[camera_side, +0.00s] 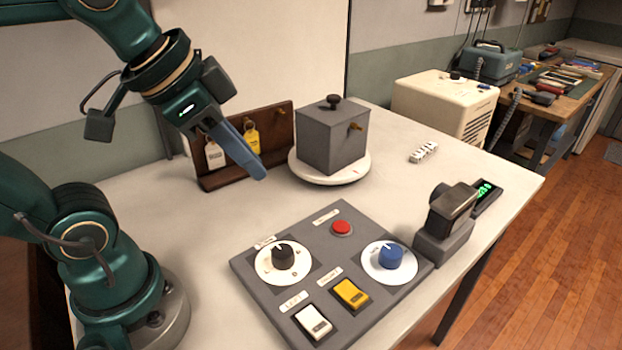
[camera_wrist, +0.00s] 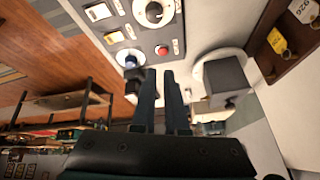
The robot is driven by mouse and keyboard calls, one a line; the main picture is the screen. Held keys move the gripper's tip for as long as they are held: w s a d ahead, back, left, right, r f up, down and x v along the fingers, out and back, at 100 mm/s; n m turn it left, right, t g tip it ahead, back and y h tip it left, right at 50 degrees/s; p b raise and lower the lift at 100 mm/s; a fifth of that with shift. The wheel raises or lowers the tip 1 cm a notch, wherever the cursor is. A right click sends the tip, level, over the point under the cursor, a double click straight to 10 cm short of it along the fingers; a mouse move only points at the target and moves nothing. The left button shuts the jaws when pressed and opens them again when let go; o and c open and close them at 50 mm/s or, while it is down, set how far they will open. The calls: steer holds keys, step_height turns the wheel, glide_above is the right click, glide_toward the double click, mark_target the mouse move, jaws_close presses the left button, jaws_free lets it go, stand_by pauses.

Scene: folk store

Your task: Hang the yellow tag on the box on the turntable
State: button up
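The yellow tag (camera_side: 252,138) hangs on a dark brown rack (camera_side: 285,130); it also shows in the wrist view (camera_wrist: 277,41). The grey box (camera_side: 325,142) has a dark knob on top and a small brass-coloured peg (camera_side: 356,126) on its right-hand face. It stands on the round white turntable (camera_side: 330,180); the box also shows in the wrist view (camera_wrist: 224,75). My gripper (camera_side: 260,172) is in front of the rack, between the tags and the box in the side view. In the wrist view its fingers (camera_wrist: 160,74) are apart with nothing between them.
A white tag (camera_side: 214,155) hangs left of the yellow one. A grey control panel (camera_side: 330,265) with dials, a red button and switches lies in front. A dark device on a grey stand (camera_side: 445,235) is at the right.

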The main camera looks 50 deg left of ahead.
steer(key=w+a+r+m, duration=0.1)
steer(key=w+a+r, duration=0.35)
steer(key=w, duration=0.25)
steer(key=n+g, duration=0.2)
steer(key=n, duration=0.2)
glide_toward(244, 127)
steer(key=f, duration=0.2)
steer(key=shift+t, duration=0.3)
steer(key=x, duration=1.1)
steer(key=shift+f, duration=0.35)
jaws_close()
steer(key=shift+w+r, duration=0.1)
steer(key=shift+r, duration=0.3)
